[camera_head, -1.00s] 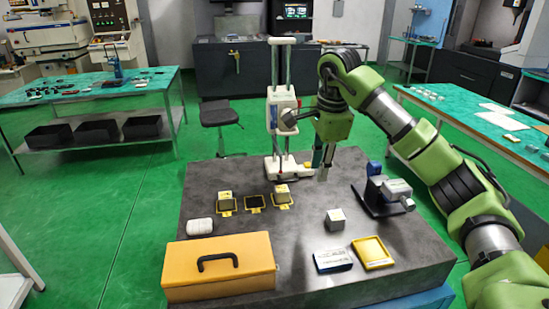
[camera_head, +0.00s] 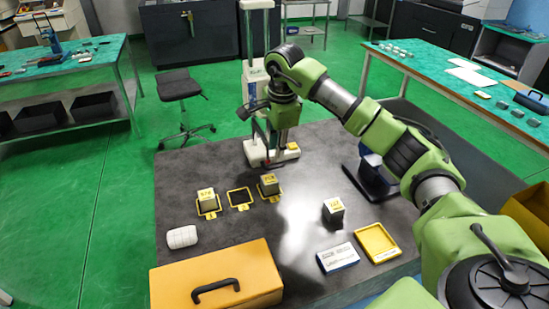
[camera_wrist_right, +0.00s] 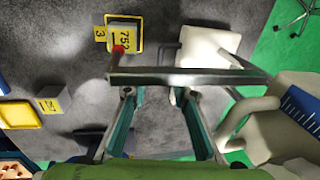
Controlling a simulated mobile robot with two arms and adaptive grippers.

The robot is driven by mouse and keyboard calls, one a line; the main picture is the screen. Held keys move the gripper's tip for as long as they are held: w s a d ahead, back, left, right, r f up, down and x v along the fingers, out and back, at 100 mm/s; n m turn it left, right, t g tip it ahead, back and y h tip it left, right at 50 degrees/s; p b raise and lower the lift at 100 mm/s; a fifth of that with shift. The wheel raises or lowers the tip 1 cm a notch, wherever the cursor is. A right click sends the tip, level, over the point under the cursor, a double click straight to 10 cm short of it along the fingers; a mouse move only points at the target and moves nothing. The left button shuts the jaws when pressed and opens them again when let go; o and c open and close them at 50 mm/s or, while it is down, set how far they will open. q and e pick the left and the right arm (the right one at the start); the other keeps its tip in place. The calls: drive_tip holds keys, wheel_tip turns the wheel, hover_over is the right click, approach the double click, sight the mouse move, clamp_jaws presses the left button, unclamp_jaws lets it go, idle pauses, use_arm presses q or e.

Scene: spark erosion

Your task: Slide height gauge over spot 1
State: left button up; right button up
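The white height gauge (camera_head: 250,100) stands upright at the back of the dark table, with its base on the tabletop. Three yellow-framed spots lie in front of it. The left (camera_head: 208,213) and right (camera_head: 280,196) ones hold metal blocks; the middle one (camera_head: 240,197) is empty. In the wrist view, a block marked 752 (camera_wrist_right: 125,32) sits on the spot labelled 3. Spot labels are too small to read in the head view. My right gripper (camera_head: 272,153) is low, close in front of the gauge. It shows open in the wrist view (camera_wrist_right: 153,92), with a grey bar across its fingertips. My left gripper is not visible.
A yellow toolbox (camera_head: 217,277), white rounded object (camera_head: 182,237), loose block (camera_head: 333,211), blue-white box (camera_head: 338,258) and yellow tray (camera_head: 377,243) lie on the table. A dark instrument (camera_head: 374,177) stands at right. The table's middle is clear.

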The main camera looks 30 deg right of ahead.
sight(274, 166)
drive_tip(key=f, duration=0.4)
drive_tip(key=shift+w+f+p, duration=0.1)
drive_tip(key=shift+w+p, duration=0.25)
drive_tip(key=shift+p, duration=0.05)
drive_tip(key=shift+w+f, duration=0.1)
drive_tip(key=shift+f, duration=0.45)
drive_tip(key=shift+d+f, duration=0.1)
drive_tip(key=shift+f, duration=0.05)
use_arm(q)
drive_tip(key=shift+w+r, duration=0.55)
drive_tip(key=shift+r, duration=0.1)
use_arm(e)
clamp_jaws()
